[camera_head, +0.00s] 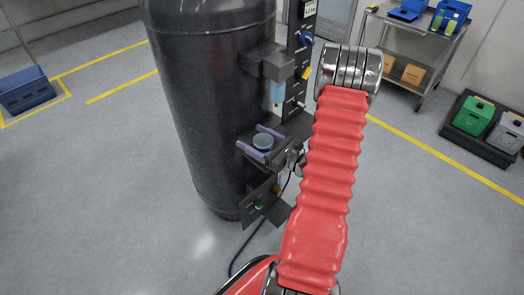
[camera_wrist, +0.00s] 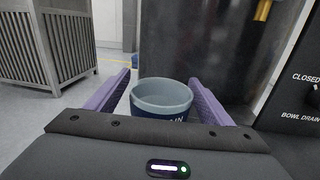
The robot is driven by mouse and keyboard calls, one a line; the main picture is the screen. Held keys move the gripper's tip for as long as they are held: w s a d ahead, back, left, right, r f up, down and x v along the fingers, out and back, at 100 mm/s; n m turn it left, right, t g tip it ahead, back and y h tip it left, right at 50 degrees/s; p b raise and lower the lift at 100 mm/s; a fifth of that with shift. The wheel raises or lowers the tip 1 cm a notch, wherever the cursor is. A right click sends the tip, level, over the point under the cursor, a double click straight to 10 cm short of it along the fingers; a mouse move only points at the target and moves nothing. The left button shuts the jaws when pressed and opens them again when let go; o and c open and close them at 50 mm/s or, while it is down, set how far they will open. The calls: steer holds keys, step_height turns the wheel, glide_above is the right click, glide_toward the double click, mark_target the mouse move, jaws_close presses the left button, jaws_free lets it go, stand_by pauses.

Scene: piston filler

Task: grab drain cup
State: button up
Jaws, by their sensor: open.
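The drain cup (camera_wrist: 161,97) is a grey-blue open cup with a dark blue band and partly hidden white lettering. It stands upright in the wrist view, between the two purple fingers of my gripper (camera_wrist: 158,78). The fingers are open, one on each side of the cup, with a small gap visible on the left; on the right I cannot tell whether they touch. My gripper's body hides the cup's lower part. In the head view the cup (camera_head: 263,142) shows as a small round rim between the purple fingers (camera_head: 248,136), beside the tall black tank. What the cup rests on is hidden.
The black tank (camera_head: 212,95) rises close behind the cup. A dark panel (camera_wrist: 297,115) reading "BOWL DRAIN" and "CLOSED" stands close on the right. A slatted grey cabinet (camera_wrist: 52,45) is at the left. A metal trolley (camera_head: 425,50) stands farther off; open floor lies left.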

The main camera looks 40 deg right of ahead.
steer(key=shift+c, duration=0.5)
steer(key=c, duration=1.1)
